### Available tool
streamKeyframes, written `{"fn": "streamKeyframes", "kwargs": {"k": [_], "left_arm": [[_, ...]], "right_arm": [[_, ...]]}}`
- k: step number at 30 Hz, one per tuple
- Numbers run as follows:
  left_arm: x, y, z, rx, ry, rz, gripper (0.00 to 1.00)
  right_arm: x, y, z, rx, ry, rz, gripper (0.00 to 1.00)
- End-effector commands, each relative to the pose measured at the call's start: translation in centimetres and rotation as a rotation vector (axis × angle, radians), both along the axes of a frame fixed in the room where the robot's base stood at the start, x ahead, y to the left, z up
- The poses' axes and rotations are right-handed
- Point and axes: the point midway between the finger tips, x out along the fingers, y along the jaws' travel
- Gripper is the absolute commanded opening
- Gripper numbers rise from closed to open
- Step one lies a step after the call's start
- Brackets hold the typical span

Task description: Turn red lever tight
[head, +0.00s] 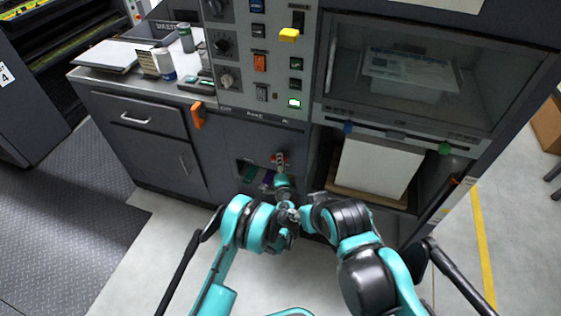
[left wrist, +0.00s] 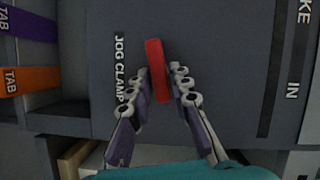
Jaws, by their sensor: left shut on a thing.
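The red lever (left wrist: 157,68) stands out from a dark grey panel beside the words "JOG CLAMP" in the left wrist view. My left gripper (left wrist: 161,78) is shut on it, one finger on each side. In the left wrist view the lever runs nearly upright with a slight tilt. In the head view the red lever (head: 280,157) shows small on the lower front of the machine, partly covered by my left gripper (head: 279,164). My right arm reaches in from the right, its hand (head: 299,214) close to my left wrist; its fingers are too small and overlapped to read.
Purple and orange tabs (left wrist: 20,81) sit beside the panel in the left wrist view. An orange handle (head: 198,115) sticks out left of the lever. An open bay with a white paper stack (head: 375,168) lies to the right. Clear floor (head: 130,270) lies at left.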

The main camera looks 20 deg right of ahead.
Motion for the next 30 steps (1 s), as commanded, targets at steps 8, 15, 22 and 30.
{"fn": "streamKeyframes", "kwargs": {"k": [8, 15, 22, 30], "left_arm": [[0.02, -0.07, -0.25, 0.134, -0.091, -0.001, 0.0], [0.03, -0.06, -0.31, 0.191, -0.129, -0.001, 0.0], [0.04, -0.05, -0.32, 0.204, -0.138, -0.001, 0.0], [0.07, -0.03, -0.29, 0.205, -0.138, 0.0, 0.0]], "right_arm": [[0.0, 0.0, 0.0, 0.0, 0.0, 0.0, 0.45], [0.0, 0.0, 0.01, 0.0, 0.0, 0.0, 0.45], [-0.01, 0.0, 0.01, 0.0, 0.0, 0.0, 0.45], [-0.01, 0.0, 0.01, 0.0, 0.0, 0.0, 0.45]]}}
